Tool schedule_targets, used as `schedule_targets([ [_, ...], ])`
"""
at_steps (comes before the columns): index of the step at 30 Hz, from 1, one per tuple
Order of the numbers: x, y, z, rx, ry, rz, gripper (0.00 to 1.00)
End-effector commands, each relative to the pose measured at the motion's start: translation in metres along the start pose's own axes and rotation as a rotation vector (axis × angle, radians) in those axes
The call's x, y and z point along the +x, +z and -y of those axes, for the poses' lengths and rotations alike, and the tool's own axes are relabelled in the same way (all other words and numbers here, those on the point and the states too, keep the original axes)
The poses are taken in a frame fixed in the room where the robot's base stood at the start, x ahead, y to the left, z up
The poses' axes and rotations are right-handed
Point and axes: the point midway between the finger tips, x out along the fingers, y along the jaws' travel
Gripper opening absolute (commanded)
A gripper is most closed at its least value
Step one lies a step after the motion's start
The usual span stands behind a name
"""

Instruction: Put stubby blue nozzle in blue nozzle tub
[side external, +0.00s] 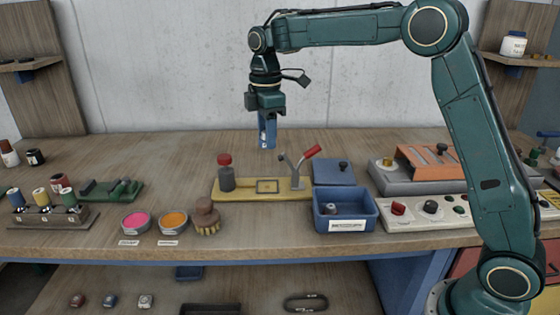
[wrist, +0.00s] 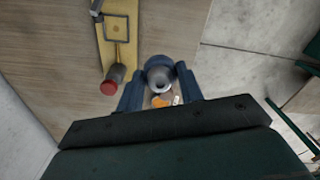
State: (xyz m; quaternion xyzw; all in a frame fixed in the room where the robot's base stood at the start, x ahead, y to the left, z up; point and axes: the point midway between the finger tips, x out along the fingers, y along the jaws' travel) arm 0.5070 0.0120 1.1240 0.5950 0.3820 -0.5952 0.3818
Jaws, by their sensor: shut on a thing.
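My gripper (side external: 267,143) is raised above the back of the bench, left of the yellow fixture's lever, with its blue fingers pointing down. In the wrist view, the gripper (wrist: 160,88) is shut on a short, round grey-blue nozzle (wrist: 158,72) with a pale ring at its end. In the side view the fingers largely hide the nozzle. The blue nozzle tub (side external: 345,225) stands open at the bench's front, lower right of my gripper, with a white label on its front. A small greyish part (side external: 330,208) lies inside it.
The yellow fixture (side external: 235,190) has a red-topped post and a red-handled lever. A brush (side external: 207,217) and pink (side external: 135,221) and orange (side external: 173,220) pots are front left. A button panel (side external: 425,212) is right.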

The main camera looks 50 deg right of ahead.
Motion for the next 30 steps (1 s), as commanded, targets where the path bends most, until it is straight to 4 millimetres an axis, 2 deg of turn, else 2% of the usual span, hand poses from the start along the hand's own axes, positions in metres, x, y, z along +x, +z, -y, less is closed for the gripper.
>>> schedule_targets([
  [1,-0.003,0.018,0.003,0.008,0.001,-0.001,0.14],
  [9,-0.007,0.099,0.028,0.013,0.001,-0.001,0.14],
  [18,-0.004,0.171,0.072,0.018,0.002,-0.001,0.14],
  [24,0.0,0.196,0.093,0.017,0.001,-0.001,0.14],
  [30,0.001,0.203,0.101,0.016,0.001,-0.001,0.14],
])
